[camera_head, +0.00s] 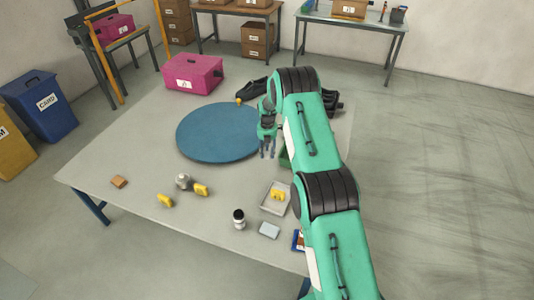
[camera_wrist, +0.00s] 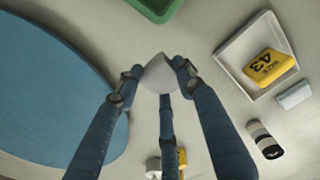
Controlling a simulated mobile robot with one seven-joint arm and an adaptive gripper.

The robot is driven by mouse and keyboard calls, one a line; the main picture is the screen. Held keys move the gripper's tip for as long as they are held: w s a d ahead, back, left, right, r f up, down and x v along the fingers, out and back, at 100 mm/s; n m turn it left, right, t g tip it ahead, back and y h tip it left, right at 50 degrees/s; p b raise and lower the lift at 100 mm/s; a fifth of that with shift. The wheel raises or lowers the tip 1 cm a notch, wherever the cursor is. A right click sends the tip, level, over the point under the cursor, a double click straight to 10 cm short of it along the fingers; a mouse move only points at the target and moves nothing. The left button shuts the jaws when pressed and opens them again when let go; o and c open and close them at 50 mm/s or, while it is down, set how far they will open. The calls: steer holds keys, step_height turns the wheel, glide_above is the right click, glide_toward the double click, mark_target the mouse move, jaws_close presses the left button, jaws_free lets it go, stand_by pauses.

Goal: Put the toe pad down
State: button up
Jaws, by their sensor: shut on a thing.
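My gripper (camera_head: 268,152) has three dark blue fingers and points down over the table. It is at the right edge of the blue round disc (camera_head: 212,133). In the wrist view its fingertips (camera_wrist: 158,78) close on a small pale grey toe pad (camera_wrist: 158,73). Part of the pad is hidden by the fingers, and it cannot be made out in the head view. I cannot tell its exact height above the table. The disc (camera_wrist: 45,95) lies left of the pad in the wrist view, and bare table lies right of it.
A green container (camera_wrist: 155,12) is close by, mostly hidden behind my arm in the head view. A pale tray (camera_head: 267,207) holds a yellow size 43 tag (camera_wrist: 268,66). A bottle (camera_head: 238,217), a pale block (camera_head: 269,230) and yellow tags stand nearer. Black shoes (camera_head: 252,89) lie behind.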

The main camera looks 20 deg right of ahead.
steer(key=shift+n, duration=0.5)
steer(key=s+a+f+p, duration=0.1)
steer(key=s+a, duration=0.2)
steer(key=a, duration=0.5)
steer(key=s+a+f+p, duration=0.1)
steer(key=s+a+p, duration=0.1)
steer(key=a, duration=0.5)
steer(key=s+a+f+p, duration=0.1)
steer(key=s+a, duration=0.3)
steer(key=a, duration=0.4)
steer(key=shift+s+a+f+p, duration=0.3)
steer(key=shift+s+f+p, duration=0.05)
steer(key=shift+s+p, duration=0.1)
steer(key=shift+n, duration=0.3)
steer(key=s+a, duration=0.3)
steer(key=s+a+p, duration=0.1)
steer(key=s+a, duration=0.2)
steer(key=s+a+f+p, duration=0.1)
steer(key=s+a, duration=0.2)
steer(key=a, duration=0.1)
steer(key=shift+s+a, duration=0.1)
steer(key=shift+s, duration=0.1)
steer(key=s+a, duration=0.2)
steer(key=s, duration=0.1)
steer(key=s+a+p, duration=0.1)
steer(key=s+a, duration=0.1)
steer(key=s, duration=0.1)
steer(key=s+a+p, duration=0.1)
steer(key=s+a, duration=0.1)
steer(key=s, duration=0.1)
